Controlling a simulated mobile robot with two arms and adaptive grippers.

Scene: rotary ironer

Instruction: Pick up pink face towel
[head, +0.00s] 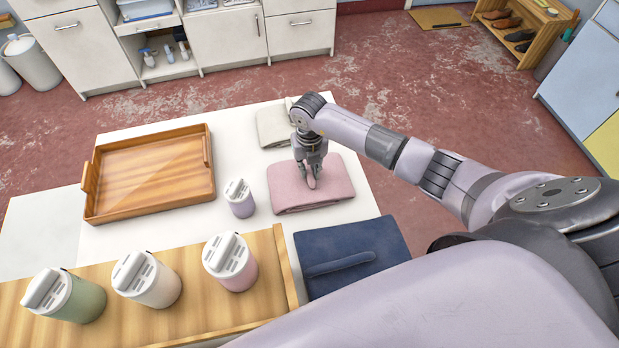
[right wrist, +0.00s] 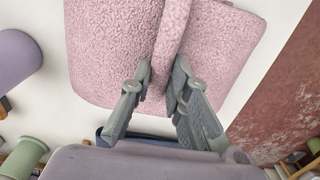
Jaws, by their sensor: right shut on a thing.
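The pink face towel (head: 330,188) lies folded on the white table. My right gripper (head: 310,184) points down onto it and is shut on a raised fold of the towel. In the right wrist view the two fingers (right wrist: 160,88) pinch a pink ridge of the towel (right wrist: 110,50) between them. Most of the towel looks flat on the table around the fingers; I cannot tell if any of it is lifted. My left gripper is not in view.
A beige folded towel (head: 272,126) lies behind, and a navy one (head: 395,240) in front. A wooden tray (head: 150,180), a purple-bodied container (head: 240,200) and a wooden stand (head: 190,310) with lidded containers occupy the left and front. The table's right edge is close.

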